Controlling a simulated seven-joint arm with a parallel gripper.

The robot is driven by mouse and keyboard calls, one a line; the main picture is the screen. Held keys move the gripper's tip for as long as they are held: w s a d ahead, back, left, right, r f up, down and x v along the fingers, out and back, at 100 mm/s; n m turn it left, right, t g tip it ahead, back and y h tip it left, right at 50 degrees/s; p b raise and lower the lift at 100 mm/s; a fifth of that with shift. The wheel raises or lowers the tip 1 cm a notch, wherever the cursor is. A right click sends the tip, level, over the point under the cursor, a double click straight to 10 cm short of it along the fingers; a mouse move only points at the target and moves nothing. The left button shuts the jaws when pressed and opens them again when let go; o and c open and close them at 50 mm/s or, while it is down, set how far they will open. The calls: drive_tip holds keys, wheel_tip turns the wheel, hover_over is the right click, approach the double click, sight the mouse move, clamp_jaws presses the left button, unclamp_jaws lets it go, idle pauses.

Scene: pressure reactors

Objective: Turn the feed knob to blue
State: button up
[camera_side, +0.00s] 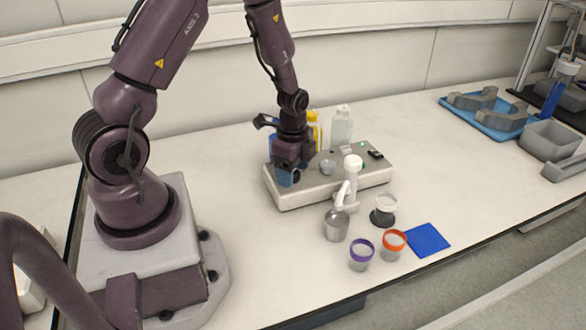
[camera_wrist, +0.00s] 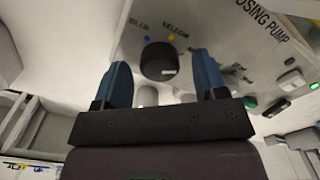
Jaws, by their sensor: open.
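The feed knob (camera_wrist: 157,60) is a round black knob on the pale panel of the dosing pump. A small white mark shows at its lower right in the wrist view. Above it are a blue dot (camera_wrist: 146,38) labelled BLUE and a yellow dot (camera_wrist: 171,37) labelled YELLOW. My gripper (camera_wrist: 161,62) is open, with one blue finger on each side of the knob; I cannot tell whether they touch it. In the side view my gripper (camera_side: 287,174) points down at the left end of the dosing pump (camera_side: 325,188), partly hiding the knob.
A clear bottle (camera_side: 341,127) and a yellow bottle (camera_side: 315,130) stand behind the pump. A white spout (camera_side: 349,183) is at its front, above a steel beaker (camera_side: 336,226). Purple-rimmed (camera_side: 361,254) and orange-rimmed (camera_side: 393,244) jars and a blue mat (camera_side: 427,239) lie to the right.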

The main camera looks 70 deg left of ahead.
drive_tip(key=c, duration=0.9)
drive_tip(key=shift+c, duration=0.2)
